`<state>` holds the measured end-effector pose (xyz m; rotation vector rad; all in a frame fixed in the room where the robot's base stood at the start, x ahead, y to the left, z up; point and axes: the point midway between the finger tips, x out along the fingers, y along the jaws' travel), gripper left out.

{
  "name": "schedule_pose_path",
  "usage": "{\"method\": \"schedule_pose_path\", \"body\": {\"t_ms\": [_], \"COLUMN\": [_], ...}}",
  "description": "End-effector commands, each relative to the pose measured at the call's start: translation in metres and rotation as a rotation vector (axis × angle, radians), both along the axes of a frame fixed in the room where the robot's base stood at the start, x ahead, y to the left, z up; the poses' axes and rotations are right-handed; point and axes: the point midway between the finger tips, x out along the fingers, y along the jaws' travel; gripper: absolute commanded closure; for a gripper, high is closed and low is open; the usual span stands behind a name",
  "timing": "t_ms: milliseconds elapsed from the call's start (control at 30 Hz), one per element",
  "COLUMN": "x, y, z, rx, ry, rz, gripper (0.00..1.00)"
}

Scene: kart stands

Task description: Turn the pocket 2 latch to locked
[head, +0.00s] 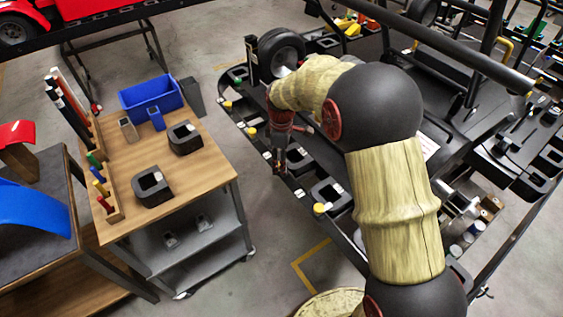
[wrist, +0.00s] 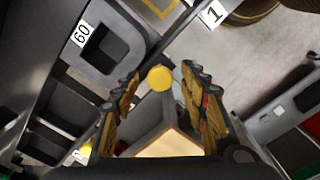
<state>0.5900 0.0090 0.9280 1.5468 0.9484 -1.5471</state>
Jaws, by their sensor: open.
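A round yellow knob (wrist: 160,77) shows in the wrist view, between my gripper's fingertips in the picture. Whether the fingers touch it, and whether it belongs to the pocket 2 latch, I cannot tell. My gripper (wrist: 162,74) is open, with one finger on each side of the knob. In the head view my gripper (head: 279,167) points down over the kart stand's side rail. Another yellow knob (head: 320,208) stands on that rail nearer the camera, and one (head: 249,131) farther along. No number 2 is readable.
In the head view, dark blocks (head: 330,193) line the rail. A wooden-topped cart (head: 205,150) stands left, with open floor between.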

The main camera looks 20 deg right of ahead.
Motion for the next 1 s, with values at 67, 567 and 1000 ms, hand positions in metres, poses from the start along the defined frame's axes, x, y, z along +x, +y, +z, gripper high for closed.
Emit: {"method": "schedule_pose_path", "body": {"t_ms": [67, 567, 1000], "x": [0.0000, 0.0000, -0.0001], "y": [0.0000, 0.0000, 0.0000], "z": [0.0002, 0.0003, 0.0005], "rx": [0.000, 0.000, 0.000], "ry": [0.000, 0.000, 0.000], "rz": [0.000, 0.000, -0.005], "gripper": [0.57, 0.84, 1.00]}}
